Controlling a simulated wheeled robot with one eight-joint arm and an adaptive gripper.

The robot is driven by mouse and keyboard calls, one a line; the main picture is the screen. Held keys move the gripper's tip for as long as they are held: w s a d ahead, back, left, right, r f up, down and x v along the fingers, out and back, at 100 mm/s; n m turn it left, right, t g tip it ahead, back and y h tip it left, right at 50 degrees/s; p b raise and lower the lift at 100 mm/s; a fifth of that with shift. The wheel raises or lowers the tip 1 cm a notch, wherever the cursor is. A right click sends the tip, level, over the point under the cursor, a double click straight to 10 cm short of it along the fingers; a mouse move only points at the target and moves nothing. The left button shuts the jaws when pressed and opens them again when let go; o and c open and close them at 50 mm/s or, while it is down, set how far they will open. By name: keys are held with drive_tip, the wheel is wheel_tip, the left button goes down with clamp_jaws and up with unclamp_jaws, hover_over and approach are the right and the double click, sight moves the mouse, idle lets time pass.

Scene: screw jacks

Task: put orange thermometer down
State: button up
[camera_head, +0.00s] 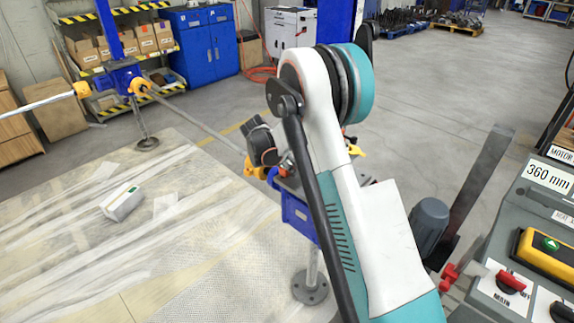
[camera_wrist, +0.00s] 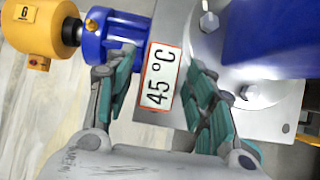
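The orange thermometer (camera_wrist: 159,78) has a thin orange rim and a white face reading 45 °C. In the wrist view it stands between the two teal-padded fingers of my gripper (camera_wrist: 163,62), in front of a metal plate (camera_wrist: 205,45). A narrow gap shows on each side of it, so the fingers look open around it and apart from it. Whether it rests on the plate cannot be told. In the head view my dark gripper (camera_head: 262,146) is above the nearer blue screw jack (camera_head: 297,214). The thermometer cannot be made out clearly there.
A yellow-orange motor part (camera_wrist: 40,30) joins a blue housing at upper left. A blue column (camera_wrist: 270,40) rises close on the right. A second jack (camera_head: 122,78) stands farther back. A white box (camera_head: 121,203) lies on the film-covered platform (camera_head: 60,255). A control panel (camera_head: 530,230) is at right.

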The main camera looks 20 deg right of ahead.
drive_tip(key=shift+r, duration=0.1)
drive_tip(key=shift+a+r, duration=0.1)
drive_tip(key=shift+r, duration=0.1)
drive_tip(key=s+a+r+m+t+y+p, duration=0.1)
drive_tip(key=s+a+r+m+p, duration=0.25)
drive_tip(key=r, duration=0.65)
drive_tip(key=s+a+r+m+y, duration=0.15)
drive_tip(key=s+a+r, duration=0.25)
drive_tip(key=s+r, duration=0.4)
drive_tip(key=s+a+r+m+t, duration=0.1)
drive_tip(key=s+a+r+m, duration=0.2)
drive_tip(key=s+r+m, duration=0.5)
drive_tip(key=s+a+f+m+t+y, duration=0.1)
drive_tip(key=s+m, duration=0.3)
drive_tip(key=s, duration=0.6)
drive_tip(key=s+a+f+m+t+y, duration=0.1)
drive_tip(key=s+m, duration=0.4)
drive_tip(key=s, duration=0.5)
drive_tip(key=shift+s+a+t+y, duration=0.2)
drive_tip(key=shift+a+t+y, duration=0.2)
drive_tip(key=shift+a+y, duration=0.75)
drive_tip(key=shift+a+h, duration=0.25)
drive_tip(key=shift+h, duration=0.05)
idle(1.6)
